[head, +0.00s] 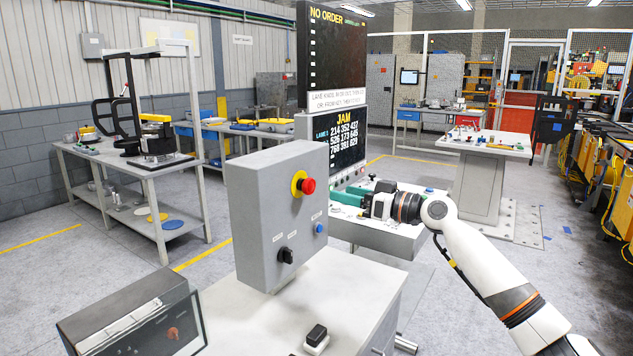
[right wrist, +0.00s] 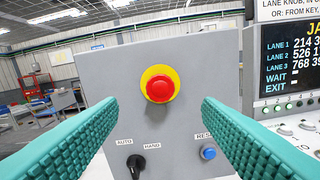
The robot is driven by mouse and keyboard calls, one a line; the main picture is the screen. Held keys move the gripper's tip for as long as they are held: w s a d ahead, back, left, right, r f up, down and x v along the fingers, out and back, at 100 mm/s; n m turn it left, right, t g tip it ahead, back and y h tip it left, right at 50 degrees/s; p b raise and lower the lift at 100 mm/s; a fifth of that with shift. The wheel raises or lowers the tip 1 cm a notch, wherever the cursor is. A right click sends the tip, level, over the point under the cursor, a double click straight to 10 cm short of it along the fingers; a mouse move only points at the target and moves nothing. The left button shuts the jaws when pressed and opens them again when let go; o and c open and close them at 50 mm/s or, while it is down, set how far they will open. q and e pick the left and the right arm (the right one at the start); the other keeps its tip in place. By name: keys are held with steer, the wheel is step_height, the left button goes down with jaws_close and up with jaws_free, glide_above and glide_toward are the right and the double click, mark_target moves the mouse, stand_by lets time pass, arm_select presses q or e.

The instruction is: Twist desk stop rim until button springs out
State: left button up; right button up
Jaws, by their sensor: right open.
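A red mushroom stop button (head: 308,185) with a yellow collar (head: 297,184) sits on the front of a grey control box (head: 258,213). In the right wrist view the red button (right wrist: 160,89) is near the centre, its yellow collar (right wrist: 147,78) around it. My right gripper (head: 343,193) is open and empty, to the right of the box in the head view. In the right wrist view its teal fingers (right wrist: 160,102) are spread, with the button between them in the picture but farther off. I cannot tell whether the button is pressed in. My left gripper is out of view.
A black selector knob (head: 285,256) and a blue reset button (head: 319,229) are lower on the box. A dark screen reading JAM (head: 344,136) stands behind it. A black switch (head: 316,335) is on the desk top (head: 340,285). Space before the box face looks clear.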

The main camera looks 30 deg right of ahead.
mark_target(312, 186)
steer(key=p+x, duration=0.2)
steer(key=x, duration=0.5)
steer(key=shift+d+r, duration=0.1)
steer(key=shift+w+a+p, duration=0.3)
steer(key=shift+w+p, duration=0.05)
steer(key=shift+w, duration=0.3)
steer(key=c, duration=1)
